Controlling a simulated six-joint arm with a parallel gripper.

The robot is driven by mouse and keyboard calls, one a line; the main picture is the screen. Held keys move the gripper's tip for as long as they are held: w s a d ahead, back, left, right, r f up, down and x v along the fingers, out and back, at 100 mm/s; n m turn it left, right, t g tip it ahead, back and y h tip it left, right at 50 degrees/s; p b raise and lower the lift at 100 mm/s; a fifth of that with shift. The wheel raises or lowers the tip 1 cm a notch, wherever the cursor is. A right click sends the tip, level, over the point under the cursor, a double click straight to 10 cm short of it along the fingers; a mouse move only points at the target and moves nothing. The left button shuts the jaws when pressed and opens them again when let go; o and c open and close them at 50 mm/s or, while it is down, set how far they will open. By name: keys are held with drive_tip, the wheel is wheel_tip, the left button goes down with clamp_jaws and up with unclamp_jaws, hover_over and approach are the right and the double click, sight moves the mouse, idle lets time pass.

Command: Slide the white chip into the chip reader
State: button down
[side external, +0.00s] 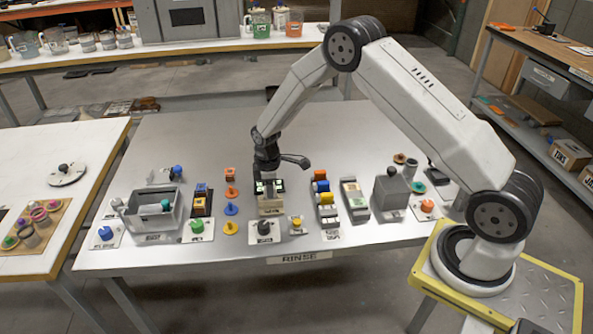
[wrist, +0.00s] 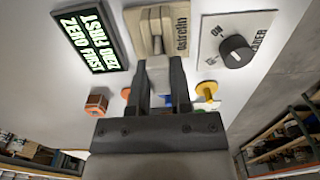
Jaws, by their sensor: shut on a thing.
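A white chip (wrist: 158,72) shows between the fingers of my gripper (wrist: 158,64) in the wrist view, and the gripper is shut on it. A beige device (wrist: 157,20), which looks like the chip reader, lies just beyond the fingertips with a darker groove facing them. I cannot tell whether the chip touches it. In the side external view my gripper (side external: 267,174) points down over the beige device (side external: 270,205) at mid-table. The chip cannot be made out there.
A dark display reading "ZERO FIRST" (wrist: 90,38) stands left of the device, and a black knob (wrist: 236,50) on a white plate is to its right. A grey bin (side external: 130,220) and a grey box (side external: 391,192) stand farther off on the crowded table.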

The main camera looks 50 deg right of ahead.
drive_tip(key=shift+f, duration=0.7)
idle(0.3)
drive_tip(key=shift+r, duration=0.35)
drive_tip(key=shift+r, duration=0.35)
drive_tip(key=shift+r, duration=0.4)
drive_tip(key=shift+r, duration=0.35)
drive_tip(key=shift+r, duration=0.3)
idle(0.3)
drive_tip(key=shift+f, duration=1.75)
idle(1.0)
drive_tip(key=shift+r, duration=0.2)
drive_tip(key=shift+r, duration=0.5)
